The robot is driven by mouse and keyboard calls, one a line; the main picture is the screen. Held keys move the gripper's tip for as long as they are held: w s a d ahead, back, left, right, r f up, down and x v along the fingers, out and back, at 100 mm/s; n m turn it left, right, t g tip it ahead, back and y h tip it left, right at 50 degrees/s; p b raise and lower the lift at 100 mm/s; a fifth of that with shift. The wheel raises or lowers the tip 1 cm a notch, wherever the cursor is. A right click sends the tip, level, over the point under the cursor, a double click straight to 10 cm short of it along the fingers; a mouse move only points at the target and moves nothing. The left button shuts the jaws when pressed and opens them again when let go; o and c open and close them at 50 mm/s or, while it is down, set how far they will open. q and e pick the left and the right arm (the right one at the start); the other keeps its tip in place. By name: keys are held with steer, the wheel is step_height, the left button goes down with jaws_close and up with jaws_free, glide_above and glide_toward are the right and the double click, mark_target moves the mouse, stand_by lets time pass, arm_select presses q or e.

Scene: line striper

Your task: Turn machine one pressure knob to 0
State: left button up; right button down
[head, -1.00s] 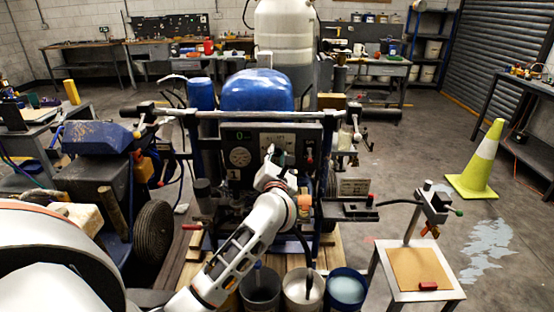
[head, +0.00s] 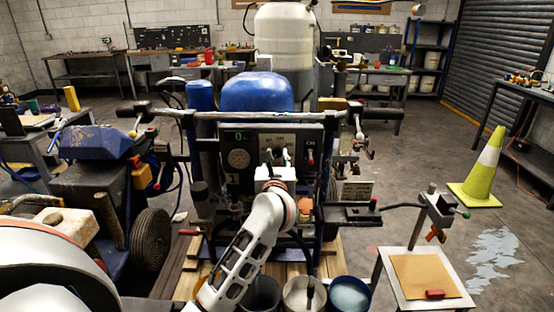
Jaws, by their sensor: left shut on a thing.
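Machine one is the line striper in the middle, with a dark control panel (head: 238,180) marked with a 1. The panel carries a small green display (head: 239,136) that seems to read 0, a round gauge (head: 239,158) and a red-tipped switch (head: 311,157). My left gripper (head: 277,157) reaches up from below to the panel, right of the gauge. Its fingers are shut on a small part there, apparently the pressure knob, which is mostly hidden between the fingers. The knob's setting cannot be read. My right gripper is out of view.
A handlebar (head: 240,115) runs across the machine above the panel. Buckets (head: 348,296) stand below my left arm. A small stand (head: 422,276) with a red block (head: 435,294) is at the right, with a yellow cone (head: 483,172) behind it. A wheeled machine (head: 98,143) stands left.

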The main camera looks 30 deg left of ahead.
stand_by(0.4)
arm_select(q)
steer(key=o, duration=1.1)
steer(key=shift+o, duration=0.2)
steer(key=v, duration=1.2)
